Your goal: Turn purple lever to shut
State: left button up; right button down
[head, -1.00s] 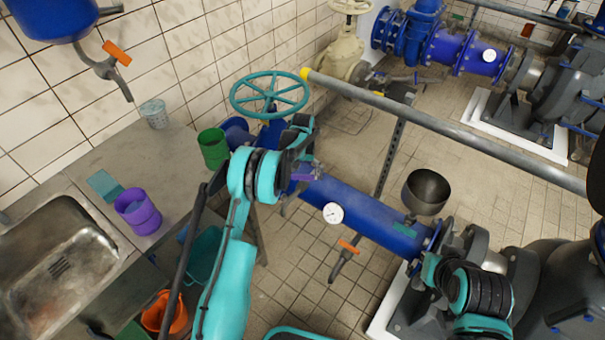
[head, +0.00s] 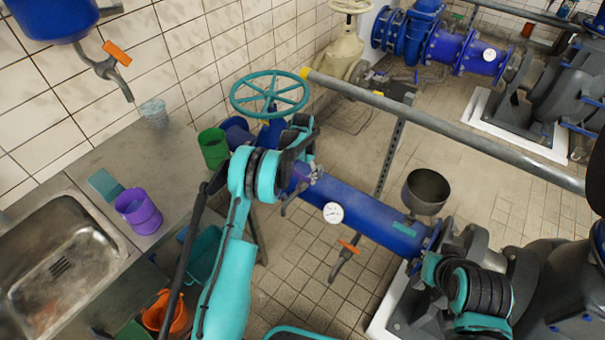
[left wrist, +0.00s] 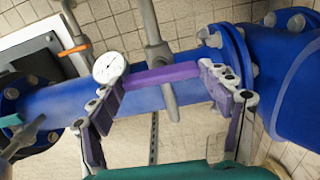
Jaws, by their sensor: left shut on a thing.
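The purple lever (left wrist: 162,76) shows in the left wrist view, on a grey valve (left wrist: 157,48) in front of the blue pipe (left wrist: 60,95). It lies nearly along the pipe, across the grey valve body. My left gripper (left wrist: 165,84) is shut on it, with one finger at each end of the purple bar. In the head view the left gripper (head: 305,160) is at the near end of the blue pipe (head: 368,213), and my arm hides most of the lever. My right gripper is not in view; only part of my right arm shows at the lower right.
A white gauge (head: 333,212) and an orange-handled tap (head: 348,247) are on the pipe. A teal handwheel (head: 270,94) stands behind the left gripper. A grey rail (head: 440,127) crosses to the right. A counter with green (head: 213,147) and purple (head: 138,211) cups is left.

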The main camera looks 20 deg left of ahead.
aim_at(303, 175)
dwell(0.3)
pick_arm(q)
jog(key=o, duration=1.1)
jog(key=shift+o, duration=0.2)
jog(key=shift+r, duration=0.1)
notch_tip(303, 175, up, 12)
